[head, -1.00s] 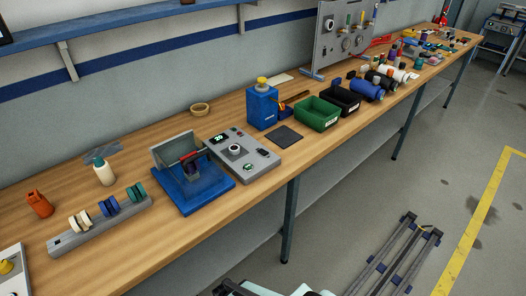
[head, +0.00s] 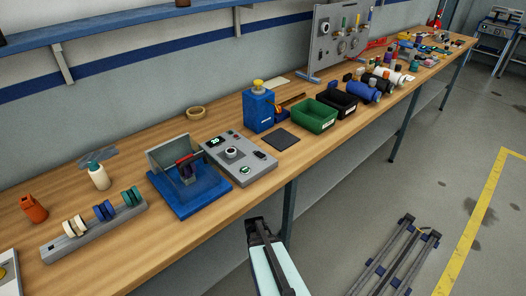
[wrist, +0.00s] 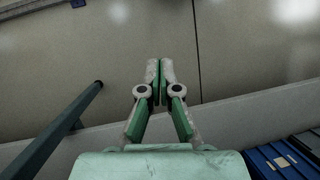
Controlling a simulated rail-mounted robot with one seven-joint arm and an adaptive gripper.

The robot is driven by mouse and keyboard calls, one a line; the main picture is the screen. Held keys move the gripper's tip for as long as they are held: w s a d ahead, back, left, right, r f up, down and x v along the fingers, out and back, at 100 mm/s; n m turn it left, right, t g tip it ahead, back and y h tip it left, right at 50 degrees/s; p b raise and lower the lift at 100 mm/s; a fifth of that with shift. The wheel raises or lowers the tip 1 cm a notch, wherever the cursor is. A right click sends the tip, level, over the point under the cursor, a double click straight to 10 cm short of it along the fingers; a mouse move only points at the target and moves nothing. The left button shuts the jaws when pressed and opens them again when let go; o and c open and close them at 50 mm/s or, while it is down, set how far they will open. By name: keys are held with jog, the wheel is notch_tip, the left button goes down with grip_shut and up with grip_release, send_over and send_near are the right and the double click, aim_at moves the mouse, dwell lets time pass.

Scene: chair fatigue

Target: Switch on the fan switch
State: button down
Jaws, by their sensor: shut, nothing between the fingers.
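A grey control box (head: 240,158) lies on the workbench, with a green-lit display (head: 213,142), a round dial (head: 231,153), a green-marked round control (head: 244,170) and a small black switch-like part (head: 260,155). I cannot tell which control is the fan switch; no label is readable. My gripper shows in the wrist view (wrist: 160,66) with its fingers together and nothing between them. In the head view my arm is at the bottom centre, in front of the bench edge and apart from the box. The fingertips are not clear there.
A blue fixture (head: 188,190) stands left of the box. A dark pad (head: 281,140), a blue device with a yellow top (head: 258,110) and a green bin (head: 313,116) are to its right. A bench leg (head: 290,207) is near my arm.

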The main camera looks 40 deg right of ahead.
jog(key=s+d+r+m+t, duration=0.1)
jog(key=s+d+r, duration=0.1)
jog(key=d+r, duration=0.7)
jog(key=s+d+r+t+h, duration=0.15)
jog(key=d+r, duration=0.25)
jog(key=d, duration=1)
jog(key=s+d+r+m+t, duration=0.1)
jog(key=s+d+r, duration=0.1)
jog(key=d+r, duration=0.7)
jog(key=w+r+n+t+p, duration=0.1)
jog(key=w+r+p, duration=0.1)
jog(key=w+r, duration=1.05)
jog(key=w+a+r+n+t+p, duration=0.1)
jog(key=w+a+r, duration=0.4)
jog(key=r, duration=0.5)
jog(key=w+a+r+n+t+p, duration=0.1)
jog(key=w+a+r, duration=0.4)
jog(key=a+r, duration=0.4)
jog(key=shift+w+a+r, duration=0.25)
jog(key=shift+a+r, duration=0.05)
jog(key=shift+r, duration=0.2)
jog(key=shift+f, duration=0.1)
